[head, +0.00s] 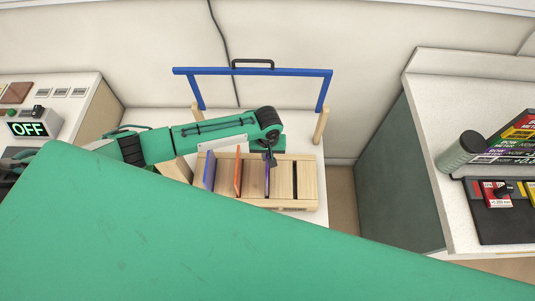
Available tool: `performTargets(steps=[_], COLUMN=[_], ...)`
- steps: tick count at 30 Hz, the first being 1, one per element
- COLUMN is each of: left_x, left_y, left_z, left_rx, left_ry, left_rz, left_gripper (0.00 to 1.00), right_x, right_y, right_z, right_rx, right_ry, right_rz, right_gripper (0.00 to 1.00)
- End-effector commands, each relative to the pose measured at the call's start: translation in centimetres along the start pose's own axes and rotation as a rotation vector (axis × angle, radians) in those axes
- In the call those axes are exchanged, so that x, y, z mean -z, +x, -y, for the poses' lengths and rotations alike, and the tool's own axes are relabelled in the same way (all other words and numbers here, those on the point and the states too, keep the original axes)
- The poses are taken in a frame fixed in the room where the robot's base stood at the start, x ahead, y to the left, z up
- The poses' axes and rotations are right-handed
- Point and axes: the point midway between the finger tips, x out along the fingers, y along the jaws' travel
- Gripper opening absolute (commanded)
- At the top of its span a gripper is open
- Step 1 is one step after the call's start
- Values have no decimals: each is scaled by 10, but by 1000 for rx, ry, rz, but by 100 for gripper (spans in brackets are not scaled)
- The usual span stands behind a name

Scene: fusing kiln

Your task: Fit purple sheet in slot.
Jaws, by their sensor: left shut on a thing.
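A wooden slotted rack (308,188) stands on the white surface in the middle of the head view. A blue-violet sheet (209,170) stands at its left end, and an orange sheet (238,174) stands to the right of that. My left gripper (270,158) is over the rack, pointing down, shut on the thin purple sheet (267,181), seen nearly edge-on. The sheet is upright, right of the orange one; I cannot tell how deep it sits in a slot. A dark empty slot (295,180) lies to its right. My right gripper is not in view.
A blue frame with a black handle (252,64) stands on wooden posts behind the rack. A controller reading OFF (28,129) is at left. A counter at right holds a grey-green cylinder (461,153) and colored boxes. A large green surface blocks the lower view.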

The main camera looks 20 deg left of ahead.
Motion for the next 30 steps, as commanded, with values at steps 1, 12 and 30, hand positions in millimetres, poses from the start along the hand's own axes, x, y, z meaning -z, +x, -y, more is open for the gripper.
performTargets(steps=[1,12,30], left_x=[1,0,0], left_y=[-1,-2,3], left_z=[0,0,0], left_rx=[-1,-1,-1], left_ry=[0,-1,0], left_rz=[-1,0,-1], left_gripper=[0,0,0], right_x=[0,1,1], right_y=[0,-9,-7], right_z=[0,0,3], right_rx=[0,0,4], right_ry=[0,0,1], right_rz=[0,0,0], right_gripper=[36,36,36])
